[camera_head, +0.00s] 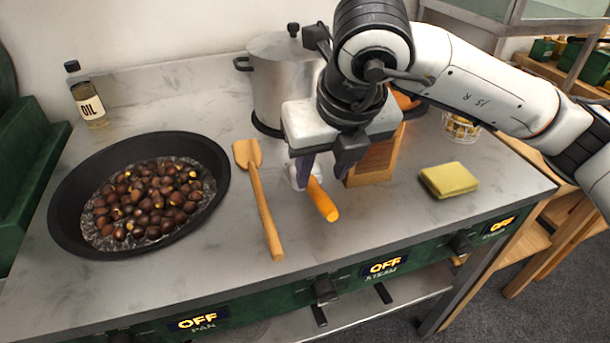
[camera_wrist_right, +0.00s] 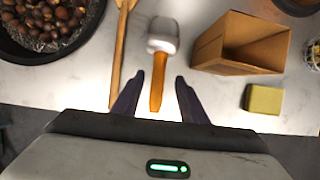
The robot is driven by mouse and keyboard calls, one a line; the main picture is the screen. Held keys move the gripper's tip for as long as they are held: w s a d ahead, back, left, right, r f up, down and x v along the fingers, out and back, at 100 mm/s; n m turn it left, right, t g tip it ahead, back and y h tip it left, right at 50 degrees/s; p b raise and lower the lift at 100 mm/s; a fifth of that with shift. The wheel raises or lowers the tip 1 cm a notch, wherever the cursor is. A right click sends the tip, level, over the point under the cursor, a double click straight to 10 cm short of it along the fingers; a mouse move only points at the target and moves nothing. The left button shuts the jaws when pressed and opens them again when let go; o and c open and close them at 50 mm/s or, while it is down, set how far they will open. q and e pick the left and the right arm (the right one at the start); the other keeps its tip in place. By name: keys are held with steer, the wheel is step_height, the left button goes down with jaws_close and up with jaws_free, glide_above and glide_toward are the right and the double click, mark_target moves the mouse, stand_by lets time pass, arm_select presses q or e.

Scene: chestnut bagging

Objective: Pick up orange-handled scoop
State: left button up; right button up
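The orange-handled scoop lies on the counter, its orange handle (camera_head: 323,200) pointing toward the front edge. In the right wrist view its pale head (camera_wrist_right: 163,33) is at the far end and its handle (camera_wrist_right: 158,84) reaches between my fingers. My right gripper (camera_wrist_right: 154,85) is open, with one finger on each side of the handle and a visible gap to each. In the head view the right gripper (camera_head: 328,168) hangs over the scoop and hides part of its head. My left gripper is not in view.
A wooden spatula (camera_head: 262,198) lies just left of the scoop. A black pan (camera_head: 60,215) of chestnuts is farther left. A steel pot (camera_head: 280,75) stands behind, a brown box (camera_head: 375,162) close on the right, and a yellow sponge (camera_head: 449,180) beyond it.

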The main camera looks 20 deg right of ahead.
mark_target(316, 186)
steer(key=x, duration=0.7)
steer(key=shift+a, duration=0.1)
jaws_close()
